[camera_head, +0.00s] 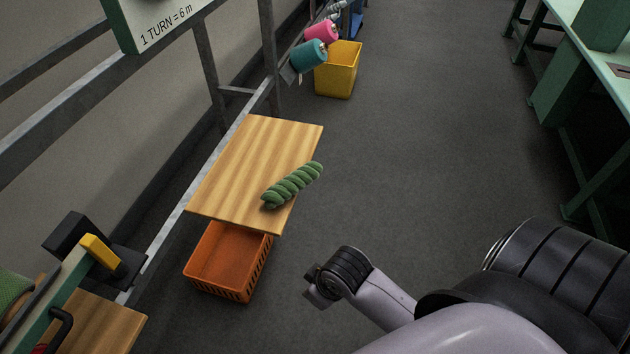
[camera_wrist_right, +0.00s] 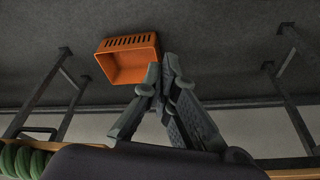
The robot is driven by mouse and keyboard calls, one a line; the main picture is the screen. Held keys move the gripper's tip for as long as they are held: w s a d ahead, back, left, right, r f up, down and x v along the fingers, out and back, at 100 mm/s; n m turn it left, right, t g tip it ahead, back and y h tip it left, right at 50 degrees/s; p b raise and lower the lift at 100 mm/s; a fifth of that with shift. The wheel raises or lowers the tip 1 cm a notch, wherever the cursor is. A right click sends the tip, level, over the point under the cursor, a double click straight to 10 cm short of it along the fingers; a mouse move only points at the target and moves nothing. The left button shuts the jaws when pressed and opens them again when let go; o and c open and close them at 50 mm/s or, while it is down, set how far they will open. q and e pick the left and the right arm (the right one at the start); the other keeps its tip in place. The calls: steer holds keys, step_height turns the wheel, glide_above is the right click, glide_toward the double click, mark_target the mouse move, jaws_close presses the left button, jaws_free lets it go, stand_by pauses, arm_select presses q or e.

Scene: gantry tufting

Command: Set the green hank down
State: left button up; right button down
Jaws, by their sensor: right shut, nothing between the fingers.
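The green hank (camera_head: 291,186), a twisted rope-like bundle, lies on a wooden board (camera_head: 240,165). It lies slantwise near the board's right edge, and its upper end reaches past that edge in the picture. Part of the hank also shows at the lower left corner of the right wrist view (camera_wrist_right: 22,160). My right gripper (camera_wrist_right: 165,66) is shut and empty, its fingertips together, apart from the hank. In the head view my right arm ends in a dark wrist part to the lower right of the board; the fingers cannot be made out there. My left gripper is not in view.
An orange crate (camera_head: 263,275) stands on the floor below the board's near edge. A yellow bin (camera_head: 351,78) stands farther back under pink (camera_head: 322,31) and teal (camera_head: 308,56) yarn cones. A green metal frame (camera_head: 560,85) stands at right. The floor between is clear.

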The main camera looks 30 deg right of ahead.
mark_target(293, 184)
steer(key=w+d+r+n+g, duration=0.1)
steer(key=w+d+r+n, duration=0.1)
steer(key=w+r+n, duration=0.6)
steer(key=w+d+r+m+g+h, duration=0.1)
steer(key=w+d+r+m, duration=0.1)
steer(key=w+d+r, duration=0.45)
steer(key=w+d+r+m+g, duration=0.15)
steer(key=w+d, duration=0.25)
steer(key=d, duration=0.5)
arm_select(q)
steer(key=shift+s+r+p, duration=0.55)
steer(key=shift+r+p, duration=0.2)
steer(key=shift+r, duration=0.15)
arm_select(e)
steer(key=w+a+f, duration=0.2)
steer(key=w+f, duration=0.1)
steer(key=f, duration=0.6)
steer(key=shift+a, duration=0.35)
steer(key=shift+w, duration=0.1)
